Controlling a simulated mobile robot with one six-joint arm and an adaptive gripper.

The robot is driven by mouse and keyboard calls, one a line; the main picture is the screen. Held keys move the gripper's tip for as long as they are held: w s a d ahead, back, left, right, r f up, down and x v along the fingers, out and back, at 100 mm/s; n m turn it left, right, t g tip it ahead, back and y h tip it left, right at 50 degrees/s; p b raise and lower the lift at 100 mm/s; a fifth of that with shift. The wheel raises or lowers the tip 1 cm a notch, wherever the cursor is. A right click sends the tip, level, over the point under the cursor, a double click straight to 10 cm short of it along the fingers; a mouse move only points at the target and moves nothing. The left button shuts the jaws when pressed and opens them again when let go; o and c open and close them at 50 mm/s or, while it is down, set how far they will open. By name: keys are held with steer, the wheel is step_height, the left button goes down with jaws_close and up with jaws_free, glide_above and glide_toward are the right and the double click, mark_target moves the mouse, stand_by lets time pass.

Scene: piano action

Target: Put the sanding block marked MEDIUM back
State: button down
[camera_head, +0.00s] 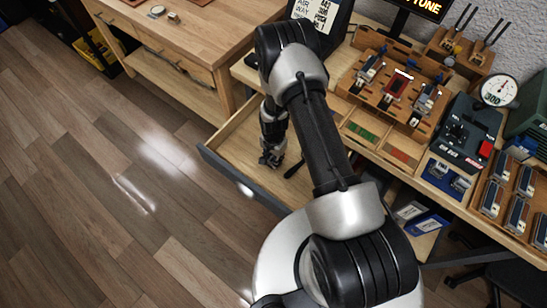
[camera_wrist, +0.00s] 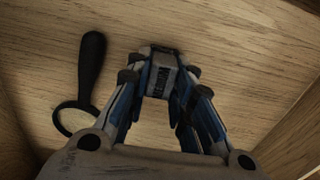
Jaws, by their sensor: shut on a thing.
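My gripper (camera_head: 270,159) is down inside the open drawer (camera_head: 222,152), under the bench top. In the wrist view my gripper (camera_wrist: 160,85) is shut on a small grey and blue block (camera_wrist: 160,62), held between the fingertips near the drawer's wooden floor. I take it for the sanding block, but no marking can be read and the fingers cover its sides. I cannot tell whether it touches the floor. In the head view it is too small and dark to make out.
A magnifying glass with a black handle (camera_wrist: 92,65) lies in the drawer, left of my gripper. The drawer walls stand close around. On the bench, a wooden rack (camera_head: 350,82) holds several tools, near a green and a red compartment. A gauge (camera_head: 498,90) stands further right.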

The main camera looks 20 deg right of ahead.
steer(key=c, duration=1.4)
jaws_free()
steer(key=shift+f, duration=0.1)
step_height(320, 180, up, 42)
steer(key=s+n+t+p, duration=0.2)
steer(key=n+p, duration=0.2)
steer(key=n, duration=0.1)
steer(key=s+r+n+t, duration=0.1)
steer(key=s+r+n, duration=0.1)
steer(key=s+r, duration=0.2)
steer(key=s+r+n, duration=0.2)
steer(key=s+r, duration=0.3)
steer(key=s, duration=0.4)
steer(key=s+r+n+t, duration=0.1)
steer(key=s+r, duration=0.3)
steer(key=s, duration=0.2)
steer(key=shift+s+a+r+n+t, duration=0.1)
steer(key=shift+s+r+n+t, duration=0.2)
steer(key=shift+s+n, duration=0.1)
steer(key=shift+w, duration=0.1)
